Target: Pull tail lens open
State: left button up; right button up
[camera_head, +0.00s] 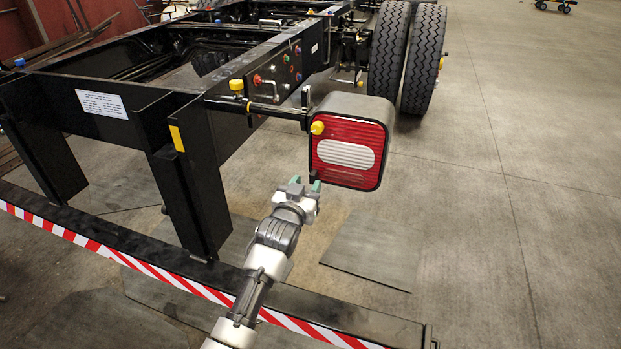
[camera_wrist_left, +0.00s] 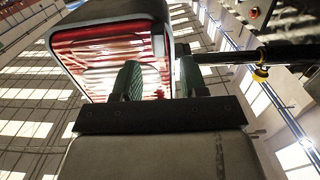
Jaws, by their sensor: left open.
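My left gripper (camera_head: 305,184) is open and empty just below the lens's lower left edge. In the left wrist view its two green fingers (camera_wrist_left: 160,82) stand apart in front of the red and white lens (camera_wrist_left: 105,62). I cannot tell whether a finger touches it. The lens appears seated against the housing. My right gripper is not in view.
A black bracket arm (camera_head: 255,105) joins the lamp to the truck chassis (camera_head: 120,95) on the left. Tyres (camera_head: 407,55) stand behind the lamp. A bumper with red and white striping (camera_head: 170,276) crosses below my left arm.

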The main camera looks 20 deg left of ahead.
aim_at(312, 177)
pick_arm(q)
jog(key=shift+w, duration=2.25)
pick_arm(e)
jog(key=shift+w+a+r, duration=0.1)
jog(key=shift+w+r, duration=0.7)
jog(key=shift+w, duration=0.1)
pick_arm(q)
grip_shut()
